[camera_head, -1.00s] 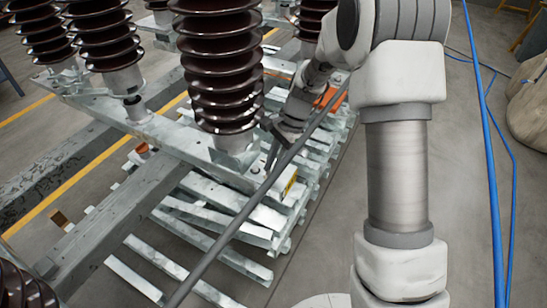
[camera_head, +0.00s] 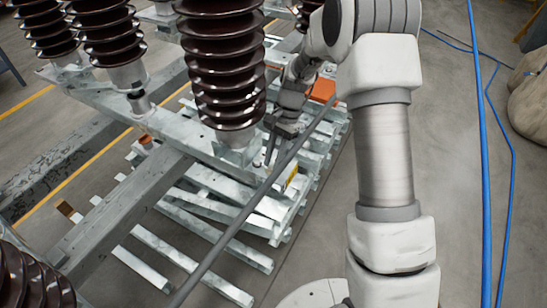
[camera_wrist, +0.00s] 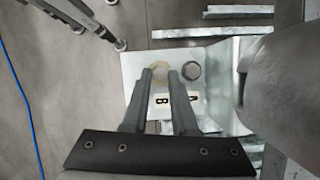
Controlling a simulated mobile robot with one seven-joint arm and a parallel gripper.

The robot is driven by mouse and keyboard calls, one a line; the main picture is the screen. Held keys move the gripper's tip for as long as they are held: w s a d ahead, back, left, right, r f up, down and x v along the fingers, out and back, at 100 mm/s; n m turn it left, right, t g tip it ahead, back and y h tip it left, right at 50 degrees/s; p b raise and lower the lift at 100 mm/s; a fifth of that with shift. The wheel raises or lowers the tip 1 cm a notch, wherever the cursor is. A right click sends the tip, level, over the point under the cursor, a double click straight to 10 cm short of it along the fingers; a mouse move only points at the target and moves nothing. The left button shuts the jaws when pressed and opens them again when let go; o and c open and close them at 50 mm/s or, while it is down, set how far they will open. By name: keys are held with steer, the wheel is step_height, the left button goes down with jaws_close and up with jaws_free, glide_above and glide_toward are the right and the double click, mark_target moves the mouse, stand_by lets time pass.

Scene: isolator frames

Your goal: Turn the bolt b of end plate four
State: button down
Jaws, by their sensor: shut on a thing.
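The end plate (camera_wrist: 140,62) is a pale metal plate in the wrist view, with white tags lettered A and B. Bolt b (camera_wrist: 160,72) shows as a pale yellowish round shape above tag B, between my fingertips and partly hidden by them. My gripper (camera_wrist: 161,74) is shut on it. A grey hex bolt (camera_wrist: 191,70) above tag A is just right of the right finger, clear of the grip. In the head view my gripper (camera_head: 271,150) points down beside the foot of the front insulator. The bolt itself is too small to make out there.
Brown ribbed insulators (camera_head: 222,70) stand on the steel frame (camera_head: 130,190) close left of my arm. A long grey bar (camera_head: 225,240) crosses in front of the gripper. Steel slats (camera_head: 190,255) lie below. Blue cables (camera_head: 484,180) run along the open floor at right.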

steer(key=c, duration=0.7)
jaws_free()
steer(key=shift+b, duration=0.3)
